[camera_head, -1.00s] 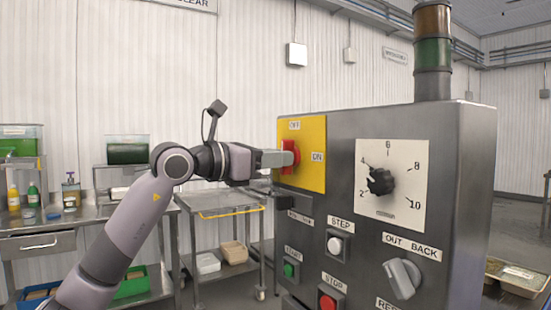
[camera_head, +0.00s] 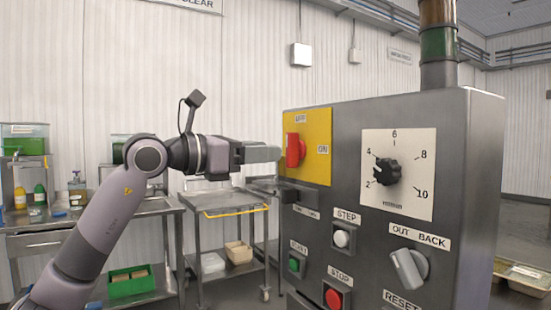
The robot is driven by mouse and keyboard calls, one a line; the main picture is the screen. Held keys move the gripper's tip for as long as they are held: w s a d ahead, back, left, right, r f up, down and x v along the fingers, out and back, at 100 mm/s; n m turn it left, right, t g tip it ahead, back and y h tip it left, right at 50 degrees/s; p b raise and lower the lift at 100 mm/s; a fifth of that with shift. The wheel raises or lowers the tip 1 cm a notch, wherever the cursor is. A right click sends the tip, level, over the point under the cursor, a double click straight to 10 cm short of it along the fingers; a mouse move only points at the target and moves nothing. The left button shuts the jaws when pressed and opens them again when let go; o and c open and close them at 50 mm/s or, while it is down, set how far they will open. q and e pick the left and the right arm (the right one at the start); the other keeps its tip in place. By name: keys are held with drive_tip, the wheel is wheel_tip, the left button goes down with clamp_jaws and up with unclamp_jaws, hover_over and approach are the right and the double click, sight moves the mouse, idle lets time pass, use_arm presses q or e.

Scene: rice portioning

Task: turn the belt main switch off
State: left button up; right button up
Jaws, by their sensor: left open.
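The belt main switch is a red handle (camera_head: 295,150) on a yellow plate (camera_head: 318,168) at the upper left of the grey control box. The handle stands upright, in line with the OFF label above it; the ON label is to its right. My left gripper (camera_head: 279,172) is open and empty just left of the switch. Its light upper finger ends a little short of the red handle, with a small gap in the picture. Its dark lower finger passes below, in front of the plate's lower edge. My right gripper is not in view.
The control box (camera_head: 470,200) also carries a black dial (camera_head: 386,172), a white STEP button (camera_head: 341,238), a green START button (camera_head: 296,264), a red STOP button (camera_head: 333,298) and a grey OUT/BACK selector (camera_head: 408,268). A steel cart (camera_head: 225,200) stands behind my arm.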

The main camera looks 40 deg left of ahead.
use_arm(q)
drive_tip(key=shift+v, duration=1.2)
